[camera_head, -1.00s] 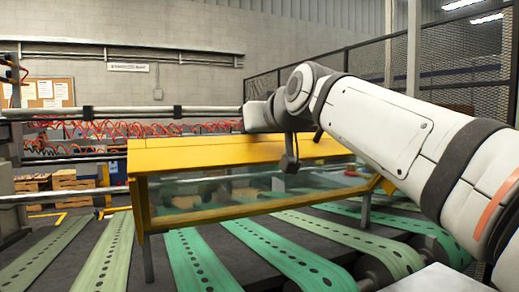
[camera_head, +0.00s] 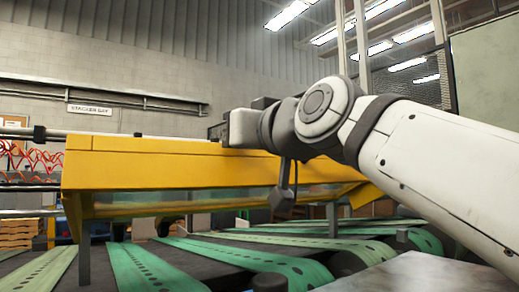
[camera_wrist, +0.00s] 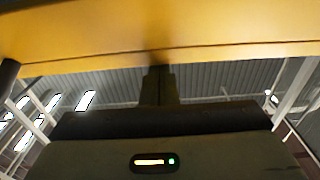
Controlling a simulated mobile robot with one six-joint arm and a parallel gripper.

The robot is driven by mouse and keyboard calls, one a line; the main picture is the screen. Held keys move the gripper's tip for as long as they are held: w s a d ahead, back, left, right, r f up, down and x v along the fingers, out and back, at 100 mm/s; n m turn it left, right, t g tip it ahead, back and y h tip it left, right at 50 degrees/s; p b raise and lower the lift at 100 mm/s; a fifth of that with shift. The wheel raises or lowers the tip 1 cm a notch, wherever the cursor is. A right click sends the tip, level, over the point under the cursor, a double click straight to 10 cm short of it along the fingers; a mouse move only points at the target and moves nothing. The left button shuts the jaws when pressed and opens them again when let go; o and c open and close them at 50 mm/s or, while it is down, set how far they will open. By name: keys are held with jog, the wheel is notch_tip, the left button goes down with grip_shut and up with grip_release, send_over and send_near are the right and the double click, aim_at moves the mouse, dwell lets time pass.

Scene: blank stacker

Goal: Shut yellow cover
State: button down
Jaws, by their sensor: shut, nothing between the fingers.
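The yellow cover (camera_head: 180,165) is a long panel across the middle of the head view, above the belts. Clear greenish panes show below its front edge. My gripper (camera_wrist: 158,78) is shut and empty in the wrist view, with its finger ends at the lower edge of the yellow cover (camera_wrist: 160,35), which fills the top of that view. They look touching or very close. In the head view my wrist is over the cover's upper edge at its middle, and the fingertips are hard to make out there.
Green perforated belts (camera_head: 150,270) run under the cover over dark rollers. A metal rail (camera_head: 60,135) passes behind it, with red coiled hoses (camera_head: 30,160) at left. A mesh fence (camera_head: 400,85) stands at back right. A grey flat surface (camera_head: 410,272) is at front right.

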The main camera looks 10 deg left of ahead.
aim_at(243, 178)
jog(key=f+b, duration=0.1)
jog(key=s+d+f+b, duration=0.1)
jog(key=f, duration=0.1)
jog(key=f+b, duration=0.1)
jog(key=b, duration=0.1)
jog(key=shift+s+d+f, duration=0.3)
jog(key=shift+s+f, duration=0.05)
jog(key=shift+f, duration=0.05)
jog(key=shift+s+d+f+b, duration=0.15)
jog(key=shift+f+b, duration=0.4)
jog(key=shift+b, duration=0.05)
jog(key=shift+s+d+f+b, duration=0.15)
jog(key=shift+f+b, duration=0.35)
jog(key=shift+b, duration=0.05)
